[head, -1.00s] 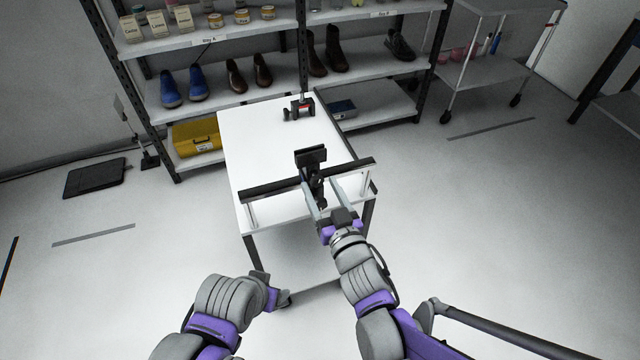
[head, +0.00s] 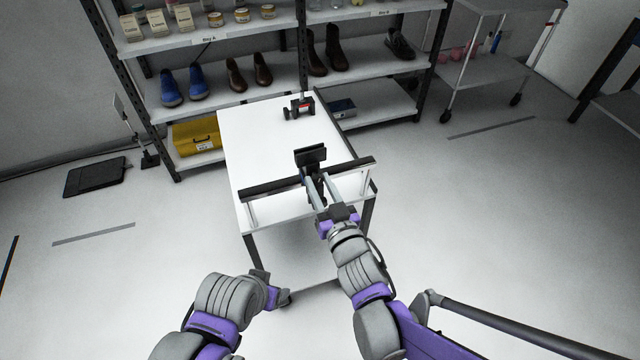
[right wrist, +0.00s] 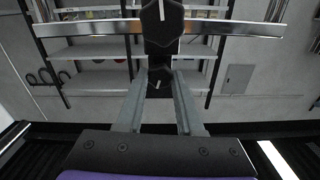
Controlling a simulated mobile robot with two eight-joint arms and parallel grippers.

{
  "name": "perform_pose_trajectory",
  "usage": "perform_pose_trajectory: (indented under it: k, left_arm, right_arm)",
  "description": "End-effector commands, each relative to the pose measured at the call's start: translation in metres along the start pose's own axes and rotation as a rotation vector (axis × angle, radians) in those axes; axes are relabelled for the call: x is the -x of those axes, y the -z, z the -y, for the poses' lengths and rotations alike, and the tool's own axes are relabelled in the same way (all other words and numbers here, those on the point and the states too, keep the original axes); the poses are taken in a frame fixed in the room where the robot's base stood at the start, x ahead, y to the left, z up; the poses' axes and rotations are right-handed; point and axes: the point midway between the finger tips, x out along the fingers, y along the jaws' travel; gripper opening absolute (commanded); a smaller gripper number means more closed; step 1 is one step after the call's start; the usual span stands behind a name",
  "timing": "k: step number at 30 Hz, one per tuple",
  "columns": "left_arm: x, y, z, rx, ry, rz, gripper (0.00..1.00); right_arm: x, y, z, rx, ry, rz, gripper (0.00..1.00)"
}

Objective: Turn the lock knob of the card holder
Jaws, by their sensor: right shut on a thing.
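The card holder (head: 310,153) is a black upright piece mounted on a dark rail at the front of the white table. My right gripper (head: 316,182) reaches it from the front, its two long grey fingers just below the holder. In the right wrist view, a black lock knob (right wrist: 159,82) with a white line sits between the fingertips, and the fingers are shut on it. A second black knob (right wrist: 161,12) with a white mark is above it. My left gripper (head: 272,288) is low, in front of the table and away from the holder; its jaws are unclear.
The dark rail (head: 270,188) spans the table's front on light posts. A black clamp-like device (head: 300,108) stands at the back of the white table (head: 255,140). Shelves with shoes and a yellow case (head: 195,136) stand behind.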

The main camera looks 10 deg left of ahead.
Motion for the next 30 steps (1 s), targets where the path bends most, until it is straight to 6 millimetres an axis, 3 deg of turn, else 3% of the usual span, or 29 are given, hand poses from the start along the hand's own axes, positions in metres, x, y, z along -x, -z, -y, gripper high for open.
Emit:
perform_pose_trajectory:
  k: [7, 16, 17, 21, 30]
  left_arm:
    - [-0.0063, -0.004, 0.0, 0.0, 0.0, 0.002, 0.67]
    - [-0.0059, -0.0038, 0.0, 0.0, 0.0, 0.002, 0.67]
    - [-0.0059, -0.0037, 0.0, 0.0, 0.0, 0.002, 0.67]
    - [-0.0059, -0.0038, 0.0, 0.0, 0.0, 0.002, 0.67]
    - [-0.006, -0.0038, 0.0, 0.0, 0.0, 0.002, 0.67]
  right_arm:
    - [-0.0001, -0.0012, 0.0002, 0.139, 0.0, 0.001, 0.0]
    - [-0.0001, -0.0005, 0.0003, 0.153, 0.0, 0.001, 0.0]
    - [-0.0001, -0.0005, 0.0003, 0.152, 0.0, 0.001, 0.41]
    - [-0.0001, -0.0004, 0.0003, 0.152, 0.0, 0.001, 0.66]
    - [0.0008, -0.0004, 0.0003, 0.152, 0.0, 0.0, 0.67]
